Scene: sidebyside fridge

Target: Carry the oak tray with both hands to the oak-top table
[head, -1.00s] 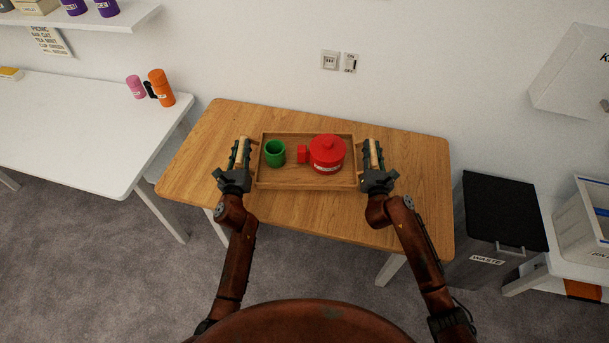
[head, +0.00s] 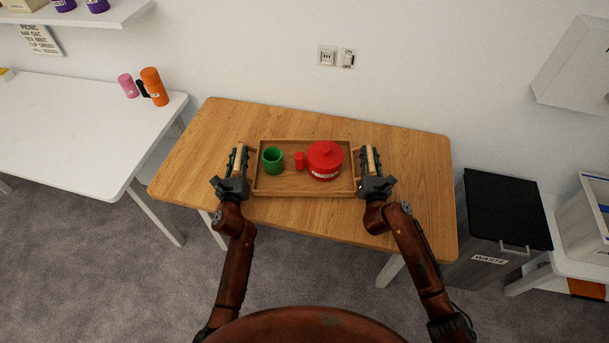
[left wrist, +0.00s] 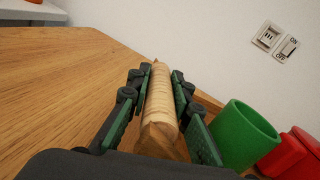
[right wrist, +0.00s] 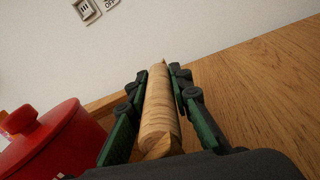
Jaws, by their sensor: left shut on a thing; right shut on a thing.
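The oak tray (head: 305,188) is over the oak-top table (head: 420,165) in the head view, roughly level. I cannot tell whether it touches the tabletop. A green cup (head: 273,160) and a red lidded pot (head: 325,161) with a red handle stand upright on it. My left gripper (head: 238,160) is shut on the tray's left handle (left wrist: 160,100), a pale wooden bar in the left wrist view. My right gripper (head: 370,160) is shut on the right handle (right wrist: 159,105), seen in the right wrist view.
A white table (head: 80,125) stands to the left with a pink cup (head: 128,86) and an orange flask (head: 154,87). A dark waste bin (head: 500,220) stands right of the oak-top table. The wall with sockets is behind. The tabletop around the tray looks clear.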

